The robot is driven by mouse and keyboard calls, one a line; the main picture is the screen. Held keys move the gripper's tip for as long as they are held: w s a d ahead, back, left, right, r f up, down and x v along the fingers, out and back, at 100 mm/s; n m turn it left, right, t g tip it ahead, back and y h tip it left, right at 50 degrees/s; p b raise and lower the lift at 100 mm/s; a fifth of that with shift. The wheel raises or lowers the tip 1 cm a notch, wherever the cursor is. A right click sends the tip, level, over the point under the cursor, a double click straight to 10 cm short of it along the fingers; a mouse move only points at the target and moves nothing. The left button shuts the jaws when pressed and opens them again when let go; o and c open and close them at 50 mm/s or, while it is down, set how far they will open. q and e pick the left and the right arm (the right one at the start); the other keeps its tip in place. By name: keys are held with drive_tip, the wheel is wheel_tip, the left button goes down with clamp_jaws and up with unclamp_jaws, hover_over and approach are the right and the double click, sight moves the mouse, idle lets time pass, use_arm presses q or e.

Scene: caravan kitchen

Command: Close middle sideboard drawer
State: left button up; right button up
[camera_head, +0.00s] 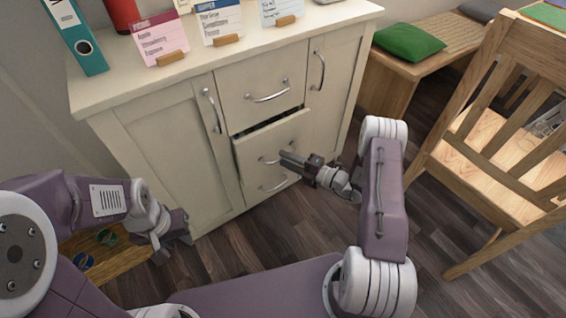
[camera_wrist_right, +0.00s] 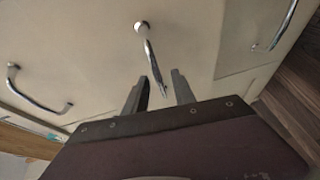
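The cream sideboard (camera_head: 172,138) has a stack of drawers between two doors. Its middle drawer (camera_head: 290,133) stands partly open, with a dark gap along its top edge. My right gripper (camera_head: 284,159) is in front of this drawer at its bar handle (camera_head: 266,161), which it partly hides. In the right wrist view the two fingers (camera_wrist_right: 162,88) are apart, and a metal handle (camera_wrist_right: 149,55) reaches between them; contact is unclear. My left gripper (camera_head: 178,240) is low by the sideboard's left front, away from the drawer; its finger opening cannot be made out.
The top drawer (camera_head: 262,84) looks shut. A teal binder (camera_head: 77,38) and several cards stand on the sideboard top. A wooden chair (camera_head: 500,120) and a bench with a green cushion (camera_head: 409,42) are at the right. Dark floor (camera_head: 260,235) lies clear before the sideboard.

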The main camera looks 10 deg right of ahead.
drive_tip(key=shift+x, duration=0.95)
clamp_jaws()
drive_tip(key=shift+w, duration=0.1)
idle(0.6)
